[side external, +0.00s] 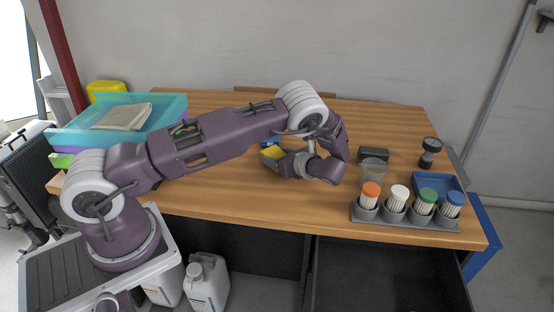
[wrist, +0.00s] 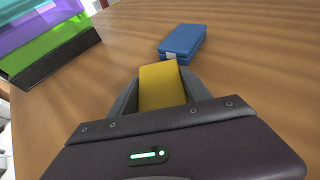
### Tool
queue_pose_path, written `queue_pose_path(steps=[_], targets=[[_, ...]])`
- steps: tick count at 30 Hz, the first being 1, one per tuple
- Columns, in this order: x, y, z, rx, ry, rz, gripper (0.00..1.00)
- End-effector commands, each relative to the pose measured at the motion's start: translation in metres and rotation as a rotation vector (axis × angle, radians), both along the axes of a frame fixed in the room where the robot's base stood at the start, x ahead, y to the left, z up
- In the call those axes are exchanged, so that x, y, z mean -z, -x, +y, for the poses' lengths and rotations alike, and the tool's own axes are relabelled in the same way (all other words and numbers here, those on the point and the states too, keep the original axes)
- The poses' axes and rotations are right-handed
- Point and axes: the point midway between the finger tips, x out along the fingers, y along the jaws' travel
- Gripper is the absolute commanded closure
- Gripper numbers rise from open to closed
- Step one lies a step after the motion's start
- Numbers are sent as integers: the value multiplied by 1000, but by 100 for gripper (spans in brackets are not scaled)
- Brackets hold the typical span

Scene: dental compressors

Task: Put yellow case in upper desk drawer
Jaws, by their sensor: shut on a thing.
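The yellow case (wrist: 160,86) is between the fingers of my gripper (wrist: 162,92) in the wrist view. In the side external view the yellow case (side external: 273,152) shows at the tip of my gripper (side external: 278,160), over the middle of the wooden desk (side external: 230,205). My gripper is shut on it. I cannot tell whether the case touches the desk top. A desk drawer (side external: 385,275) stands open below the right part of the desk, and its visible inside is dark and empty.
A blue case (wrist: 182,41) lies just beyond the yellow one. Stacked coloured trays (side external: 170,108) with a cloth stand at the left. A rack of capped containers (side external: 400,218), a blue tray (side external: 428,186), a dark box (side external: 374,154) and a black cylinder (side external: 430,153) occupy the right.

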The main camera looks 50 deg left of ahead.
Motion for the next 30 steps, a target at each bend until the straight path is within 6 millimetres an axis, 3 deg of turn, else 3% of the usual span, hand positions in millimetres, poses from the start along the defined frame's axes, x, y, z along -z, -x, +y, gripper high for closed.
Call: queue_pose_path(steps=[3, 9, 18, 21, 23, 26, 30], targets=[[0, 0, 0, 0, 0, 0, 93], [-7, 0, 0, -1, 0, -2, 93], [-79, 0, 0, 0, 2, -3, 93], [-94, 0, -4, 9, 0, -1, 93], [-101, 2, -13, 37, -4, 0, 93], [-113, 8, -43, 133, -17, -1, 93], [-126, 26, -96, 328, -26, -5, 93]])
